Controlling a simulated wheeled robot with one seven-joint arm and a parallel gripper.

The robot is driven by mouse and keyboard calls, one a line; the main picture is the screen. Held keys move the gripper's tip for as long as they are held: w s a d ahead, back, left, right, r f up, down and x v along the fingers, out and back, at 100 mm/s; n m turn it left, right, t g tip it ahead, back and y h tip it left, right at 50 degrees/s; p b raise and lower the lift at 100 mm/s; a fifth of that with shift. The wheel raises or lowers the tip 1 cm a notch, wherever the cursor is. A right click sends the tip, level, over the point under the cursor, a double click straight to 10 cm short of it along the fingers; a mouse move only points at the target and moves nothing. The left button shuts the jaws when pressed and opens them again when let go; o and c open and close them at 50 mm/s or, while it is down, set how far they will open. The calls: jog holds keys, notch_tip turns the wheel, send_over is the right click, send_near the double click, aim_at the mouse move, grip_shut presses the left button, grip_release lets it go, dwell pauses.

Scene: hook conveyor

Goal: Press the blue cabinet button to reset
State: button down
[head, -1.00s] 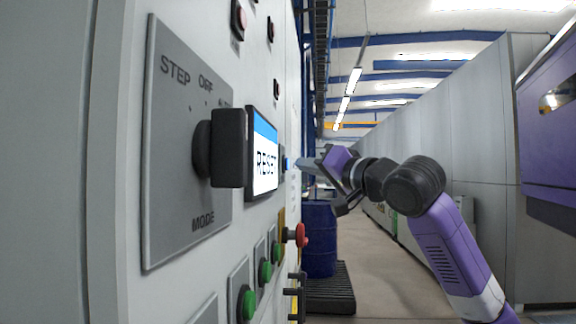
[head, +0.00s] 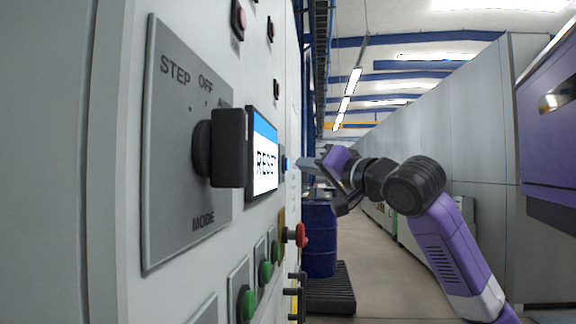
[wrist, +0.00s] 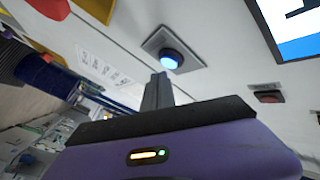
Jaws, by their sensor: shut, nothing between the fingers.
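The blue button (head: 287,163) sits on the light cabinet face (head: 268,60), just right of the RESET screen, seen edge-on in the head view. In the wrist view the blue button (wrist: 171,58) glows on a square grey plate. My gripper (head: 306,163) is shut and empty, pointing left at the button with a small gap between them in the head view. In the wrist view the shut fingertips (wrist: 158,80) are just below the button, and appear apart from it. The screen (head: 264,155) reads RESET.
A black mode switch (head: 228,148) juts from the cabinet. A red mushroom button (head: 301,235) and several green buttons (head: 265,271) are below. A red button (wrist: 268,97) is right of the blue one in the wrist view. A blue drum (head: 319,238) stands behind.

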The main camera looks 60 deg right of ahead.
jog(key=shift+w+a, duration=0.1)
jog(key=shift+w, duration=0.05)
jog(key=shift+w, duration=0.25)
jog(key=shift+w+a, duration=0.25)
jog(key=shift+w, duration=0.2)
dwell(1.1)
jog(key=shift+s, duration=0.15)
jog(key=shift+s+d+p, duration=0.3)
jog(key=shift+s+p, duration=0.05)
jog(key=shift+s, duration=0.3)
jog(key=shift+s, duration=0.1)
jog(key=shift+s+d, duration=0.3)
jog(key=shift+s, duration=0.45)
jog(key=shift+s+d, duration=0.35)
jog(key=shift+s, duration=0.35)
jog(key=shift+s+d, duration=0.3)
jog(key=shift+s, duration=0.45)
